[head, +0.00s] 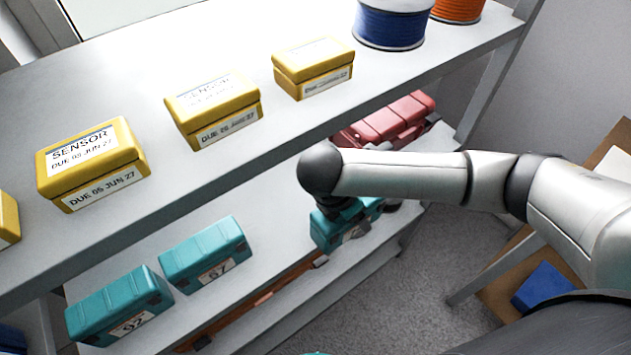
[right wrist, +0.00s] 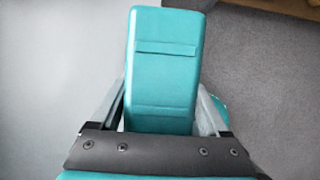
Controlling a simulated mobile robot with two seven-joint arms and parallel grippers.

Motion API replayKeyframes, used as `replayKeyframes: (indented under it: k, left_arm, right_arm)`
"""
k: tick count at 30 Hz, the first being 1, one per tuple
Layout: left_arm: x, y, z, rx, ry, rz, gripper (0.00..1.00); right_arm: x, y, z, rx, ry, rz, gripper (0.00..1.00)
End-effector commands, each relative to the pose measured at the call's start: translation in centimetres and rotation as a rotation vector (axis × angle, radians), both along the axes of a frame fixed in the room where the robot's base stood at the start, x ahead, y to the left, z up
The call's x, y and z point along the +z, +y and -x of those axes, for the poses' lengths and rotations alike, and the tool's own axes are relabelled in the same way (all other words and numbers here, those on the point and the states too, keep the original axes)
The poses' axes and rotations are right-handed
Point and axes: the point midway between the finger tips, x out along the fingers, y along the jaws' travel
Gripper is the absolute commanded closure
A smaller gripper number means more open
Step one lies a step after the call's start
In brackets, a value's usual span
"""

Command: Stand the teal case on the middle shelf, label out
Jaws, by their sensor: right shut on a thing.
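The teal case (head: 330,232) is at the middle shelf (head: 285,243), right of two other teal cases. Its front with a pale label, partly visible, faces outward. My right wrist and gripper (head: 350,212) hide part of it. In the right wrist view, my right gripper (right wrist: 163,108) is shut on the teal case (right wrist: 165,65), one finger on each side. I cannot tell whether its base touches the shelf. My left gripper is not in view.
Two labelled teal cases, one (head: 205,250) and another (head: 118,305), stand left on the middle shelf. A red case (head: 388,120) is behind my right arm. Yellow sensor boxes (head: 92,165) and a blue spool (head: 390,25) sit on the top shelf. A wooden table with a blue box (head: 541,286) stands right.

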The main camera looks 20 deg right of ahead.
Motion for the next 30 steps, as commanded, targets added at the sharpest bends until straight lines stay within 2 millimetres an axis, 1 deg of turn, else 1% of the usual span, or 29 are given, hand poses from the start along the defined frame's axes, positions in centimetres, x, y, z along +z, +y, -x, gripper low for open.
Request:
replayKeyframes:
  k: [1, 3, 6, 9, 17, 25, 27, 30]
  left_arm:
    - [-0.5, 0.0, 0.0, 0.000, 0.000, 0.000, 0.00]
    - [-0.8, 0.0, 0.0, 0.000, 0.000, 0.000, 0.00]
    - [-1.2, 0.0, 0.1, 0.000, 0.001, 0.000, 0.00]
    - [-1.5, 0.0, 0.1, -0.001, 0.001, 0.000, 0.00]
    - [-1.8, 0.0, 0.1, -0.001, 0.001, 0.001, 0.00]
    - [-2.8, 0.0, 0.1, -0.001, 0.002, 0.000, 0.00]
    - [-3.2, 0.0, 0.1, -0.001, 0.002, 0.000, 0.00]
    - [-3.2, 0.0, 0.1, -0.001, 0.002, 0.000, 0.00]
  right_arm:
    - [-0.1, 0.5, -1.3, -0.001, -0.006, -0.001, 1.00]
    - [0.0, 1.0, -2.7, -0.002, -0.005, -0.001, 1.00]
    - [0.0, 1.6, -4.4, -0.002, -0.005, -0.001, 1.00]
    - [0.0, 2.1, -5.6, -0.003, -0.003, -0.001, 1.00]
    - [0.1, 2.6, -7.1, -0.002, -0.004, -0.001, 1.00]
    - [0.0, 3.7, -10.0, -0.002, -0.003, -0.001, 1.00]
    - [-1.1, 3.5, -9.7, -0.001, 0.001, 0.000, 1.00]
    - [-1.4, 3.5, -9.7, -0.001, -0.002, 0.000, 1.00]
